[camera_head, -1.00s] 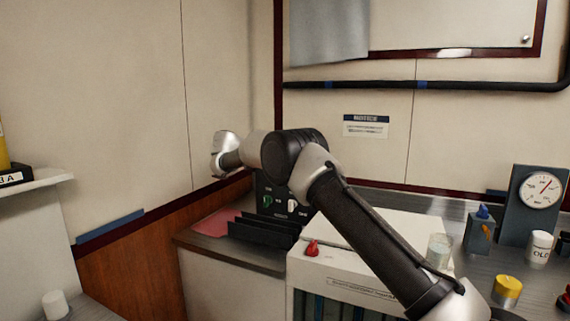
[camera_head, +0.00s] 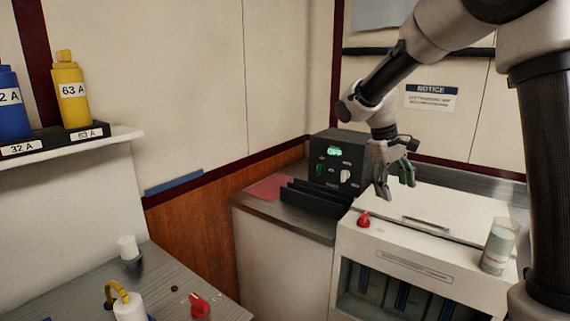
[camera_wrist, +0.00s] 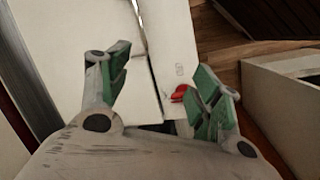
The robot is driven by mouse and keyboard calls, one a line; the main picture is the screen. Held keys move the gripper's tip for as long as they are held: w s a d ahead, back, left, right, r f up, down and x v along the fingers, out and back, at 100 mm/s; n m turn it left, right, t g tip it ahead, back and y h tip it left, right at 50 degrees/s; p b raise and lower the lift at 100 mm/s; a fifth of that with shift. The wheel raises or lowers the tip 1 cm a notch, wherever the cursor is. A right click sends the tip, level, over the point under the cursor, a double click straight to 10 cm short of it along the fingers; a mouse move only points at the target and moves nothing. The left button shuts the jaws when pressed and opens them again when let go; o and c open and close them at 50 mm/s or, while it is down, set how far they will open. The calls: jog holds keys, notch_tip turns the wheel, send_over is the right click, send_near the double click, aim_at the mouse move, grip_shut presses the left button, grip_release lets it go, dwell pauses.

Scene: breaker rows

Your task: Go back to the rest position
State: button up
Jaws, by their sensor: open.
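My gripper (camera_head: 396,180) hangs at the end of my arm, above the white cabinet, with its fingers pointing down. Its jaws are open and nothing is between them. In the wrist view the two green-padded fingers of my gripper (camera_wrist: 163,95) stand apart over the white cabinet top. A red knob (camera_head: 364,219) sits on the cabinet's top left front corner, below and left of my gripper. It also shows in the wrist view (camera_wrist: 179,93), close beside the right finger in the picture.
A dark box with a green display (camera_head: 335,151) stands behind black slots (camera_head: 312,203). A glass (camera_head: 498,247) stands on the white cabinet (camera_head: 395,237) at right. At left are a shelf with yellow (camera_head: 72,92) and blue (camera_head: 10,105) bottles and a grey counter (camera_head: 180,275).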

jog(key=s+d+r+m+t+y, duration=0.1)
jog(key=s+d+r, duration=0.1)
jog(key=s, duration=0.7)
jog(key=s+d+r+m+t+y, duration=0.1)
jog(key=s+d+r+m+t, duration=0.1)
jog(key=s, duration=0.7)
jog(key=s+d+r+m+t+y, duration=0.1)
jog(key=s+d+r, duration=0.1)
jog(key=s, duration=0.7)
jog(key=shift+d+t+y, duration=0.3)
jog(key=shift+d+t, duration=0.1)
jog(key=shift+d, duration=0.1)
jog(key=shift+s, duration=0.1)
